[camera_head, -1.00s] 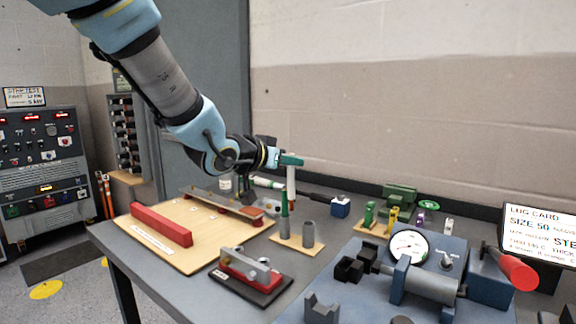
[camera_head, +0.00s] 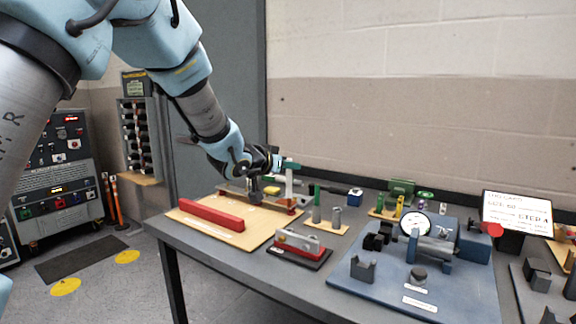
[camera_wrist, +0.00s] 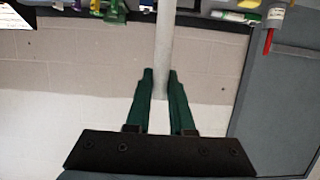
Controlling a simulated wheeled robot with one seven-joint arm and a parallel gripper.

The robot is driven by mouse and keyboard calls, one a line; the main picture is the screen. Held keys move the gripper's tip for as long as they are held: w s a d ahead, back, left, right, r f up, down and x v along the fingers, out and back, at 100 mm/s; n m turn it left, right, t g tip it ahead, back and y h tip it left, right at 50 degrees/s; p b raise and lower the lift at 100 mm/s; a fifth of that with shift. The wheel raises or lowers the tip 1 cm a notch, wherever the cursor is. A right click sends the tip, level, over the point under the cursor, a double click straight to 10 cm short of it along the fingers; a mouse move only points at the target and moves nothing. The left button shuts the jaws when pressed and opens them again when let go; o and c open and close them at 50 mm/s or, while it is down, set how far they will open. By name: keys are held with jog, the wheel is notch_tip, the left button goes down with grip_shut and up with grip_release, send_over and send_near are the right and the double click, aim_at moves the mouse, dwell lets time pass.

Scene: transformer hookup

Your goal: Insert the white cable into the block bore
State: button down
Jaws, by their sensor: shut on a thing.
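My gripper (camera_head: 291,165), with green fingers, is shut on the white cable (camera_head: 289,182) near its upper end. The cable is upright over the back of the workbench, and its lower end is near the wooden board. In the wrist view the cable (camera_wrist: 164,42) passes between the two green fingers (camera_wrist: 160,85). I cannot tell which piece has the block bore; no bore opening is clear.
A wooden board (camera_head: 258,233) with a red bar (camera_head: 211,214) lies at the left. Upright grey and green posts (camera_head: 337,217) stand right of the cable. A blue press plate (camera_head: 400,288) with a gauge (camera_head: 414,225) fills the right side.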

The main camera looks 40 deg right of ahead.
aim_at(287, 182)
jog(key=shift+f+b, duration=2.55)
jog(key=shift+f, duration=0.5)
jog(key=shift+f+b, duration=1.6)
jog(key=shift+f, duration=0.25)
jog(key=c, duration=0.7)
grip_release()
jog(key=shift+r+p, duration=1.95)
jog(key=shift+r, duration=0.6)
